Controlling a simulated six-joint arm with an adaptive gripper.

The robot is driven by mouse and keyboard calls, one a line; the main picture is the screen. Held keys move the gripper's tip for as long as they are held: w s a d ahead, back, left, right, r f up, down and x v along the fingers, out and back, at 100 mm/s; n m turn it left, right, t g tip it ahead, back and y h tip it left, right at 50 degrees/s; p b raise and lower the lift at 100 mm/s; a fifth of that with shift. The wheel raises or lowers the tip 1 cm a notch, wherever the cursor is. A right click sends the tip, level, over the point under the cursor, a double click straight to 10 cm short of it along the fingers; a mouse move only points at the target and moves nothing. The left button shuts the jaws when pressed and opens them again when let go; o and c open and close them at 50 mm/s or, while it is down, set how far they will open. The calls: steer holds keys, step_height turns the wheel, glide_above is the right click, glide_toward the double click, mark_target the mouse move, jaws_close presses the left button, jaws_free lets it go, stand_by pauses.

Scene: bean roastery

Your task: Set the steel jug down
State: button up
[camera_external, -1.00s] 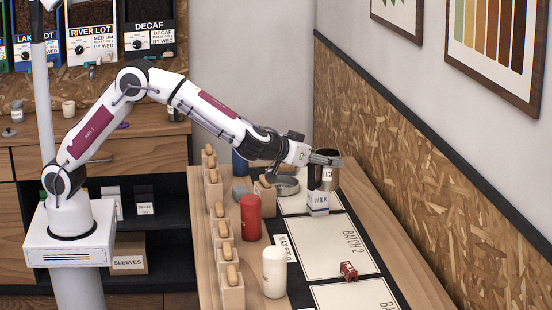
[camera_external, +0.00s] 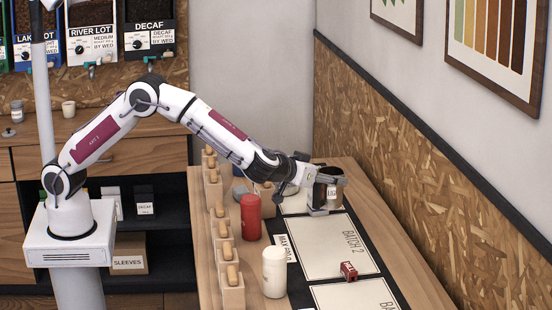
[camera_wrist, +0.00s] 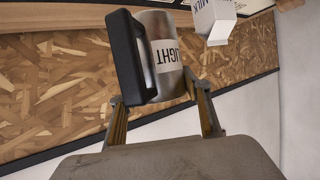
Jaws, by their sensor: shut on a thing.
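The steel jug (camera_wrist: 166,60) has a silver body, a black handle (camera_wrist: 126,58) and a label reading LIGHT. In the wrist view it sits between my two fingers, with the handle to the left. In the external view the jug (camera_external: 331,190) is at the far right part of the bench, partly covered by my gripper (camera_external: 328,198). My gripper (camera_wrist: 163,112) is shut on the jug, low over the bench. Whether the jug's base touches the bench is hidden.
A milk carton (camera_wrist: 213,20) shows near the jug in the wrist view. A red canister (camera_external: 250,217), a cream canister (camera_external: 274,272) and a small red box (camera_external: 348,271) stand on the bench. The chipboard wall (camera_external: 420,190) borders the right.

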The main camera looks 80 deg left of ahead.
mark_target(326, 207)
steer(key=shift+f, duration=2.7)
steer(key=shift+f, duration=1.9)
steer(key=shift+f, duration=0.15)
steer(key=o, duration=1.3)
steer(key=shift+s+d+r, duration=0.25)
steer(key=shift+s+r, duration=0.1)
steer(key=v, duration=1.1)
